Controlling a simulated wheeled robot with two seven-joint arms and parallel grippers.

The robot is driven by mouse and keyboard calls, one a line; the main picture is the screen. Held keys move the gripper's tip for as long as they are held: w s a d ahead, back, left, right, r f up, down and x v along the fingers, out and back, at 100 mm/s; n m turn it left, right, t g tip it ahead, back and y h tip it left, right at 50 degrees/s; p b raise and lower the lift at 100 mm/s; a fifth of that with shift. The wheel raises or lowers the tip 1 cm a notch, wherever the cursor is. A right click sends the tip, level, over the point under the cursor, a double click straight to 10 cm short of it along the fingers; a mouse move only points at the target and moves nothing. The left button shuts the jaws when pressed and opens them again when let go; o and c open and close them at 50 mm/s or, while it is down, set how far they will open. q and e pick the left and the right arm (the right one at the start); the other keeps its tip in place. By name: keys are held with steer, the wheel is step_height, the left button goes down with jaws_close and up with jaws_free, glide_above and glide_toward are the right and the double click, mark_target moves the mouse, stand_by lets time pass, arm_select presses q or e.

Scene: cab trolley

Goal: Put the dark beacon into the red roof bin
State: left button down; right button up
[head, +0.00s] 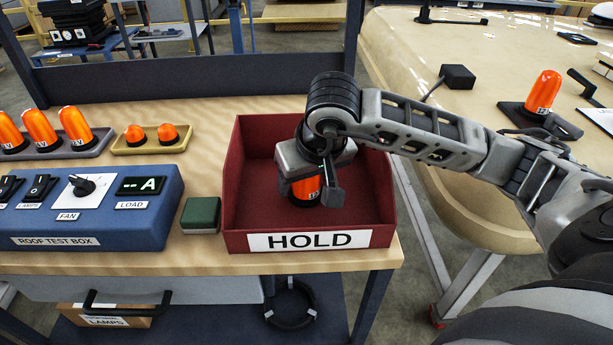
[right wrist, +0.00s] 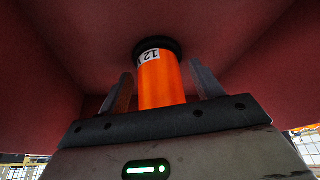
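The red roof bin (head: 290,242), labelled HOLD, sits at the right end of the workbench. An orange beacon (head: 306,189) with a dark base and a 12 V label is inside it, partly hidden by my right gripper (head: 318,185). In the right wrist view the beacon (right wrist: 162,82) stands between the two fingers, its base apparently on the bin floor. Narrow gaps show between the beacon and each finger, so the gripper looks open around it. No light shows in this beacon. My left gripper is not in view.
A blue roof test box (head: 100,215) and a green block (head: 201,214) are left of the bin. Behind are a grey tray (head: 55,152) of tall beacons and a yellow tray (head: 152,146) of small ones. Another beacon (head: 544,92) stands on the cream cab roof (head: 420,50) at right.

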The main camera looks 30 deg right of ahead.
steer(key=shift+r+p, duration=0.3)
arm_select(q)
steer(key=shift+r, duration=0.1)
arm_select(e)
steer(key=v, duration=1.1)
steer(key=shift+s+r, duration=0.15)
steer(key=shift+r, duration=0.2)
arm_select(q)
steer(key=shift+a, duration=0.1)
